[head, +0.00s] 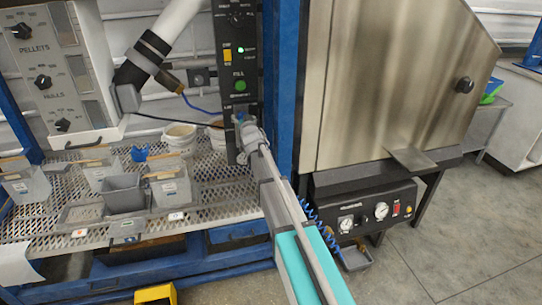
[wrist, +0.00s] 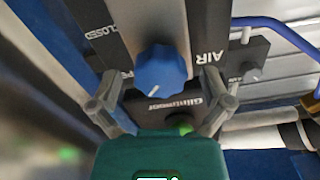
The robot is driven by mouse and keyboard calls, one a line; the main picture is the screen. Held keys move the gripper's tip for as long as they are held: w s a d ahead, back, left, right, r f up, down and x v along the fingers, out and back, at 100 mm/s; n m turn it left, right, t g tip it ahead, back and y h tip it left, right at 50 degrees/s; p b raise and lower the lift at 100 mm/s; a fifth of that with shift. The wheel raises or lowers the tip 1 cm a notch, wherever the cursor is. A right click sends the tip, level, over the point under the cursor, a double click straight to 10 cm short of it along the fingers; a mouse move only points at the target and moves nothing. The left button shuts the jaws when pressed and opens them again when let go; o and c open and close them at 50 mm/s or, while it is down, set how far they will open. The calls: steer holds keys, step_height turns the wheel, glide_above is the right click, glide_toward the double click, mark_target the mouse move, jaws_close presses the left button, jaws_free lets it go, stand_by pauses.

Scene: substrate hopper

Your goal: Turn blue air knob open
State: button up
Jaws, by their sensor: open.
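The blue air knob (wrist: 160,72) sits on a dark control panel (wrist: 125,20) in the wrist view. A white mark shows on its lower face. Upside-down lettering reads "CLOSED" at its upper left and "AIR" at its right. My gripper (wrist: 160,97) is open, with one finger to the left of the knob and one to the right. Gaps show between the fingers and the knob, and I see no contact. In the head view my gripper (head: 247,131) is at the lower part of the tall black panel (head: 236,62) and largely hides the knob.
The black panel also carries a green FILL button (head: 240,86) and an orange switch (head: 227,56). A steel cabinet (head: 385,80) stands at right beyond a blue post (head: 282,80). A perforated shelf (head: 215,200) holds several tubs. A blue hose passes nearby.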

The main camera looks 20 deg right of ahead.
steer(key=s+d+r+g+h+p, duration=0.1)
steer(key=s+g+p, duration=0.5)
steer(key=s, duration=0.9)
steer(key=s+d+r+g+p, duration=0.1)
steer(key=s+g+p, duration=0.5)
steer(key=s+p, duration=0.6)
steer(key=shift+s+d+r+h, duration=0.25)
steer(key=shift+s+d+h, duration=0.2)
steer(key=shift+s, duration=1.65)
steer(key=s+a+r+n+g+y+p, duration=0.2)
steer(key=s+g+p, duration=0.3)
steer(key=s, duration=0.8)
steer(key=shift+s+a+r+g, duration=0.25)
steer(key=shift+s+a+g, duration=0.15)
steer(key=shift+a+g, duration=0.1)
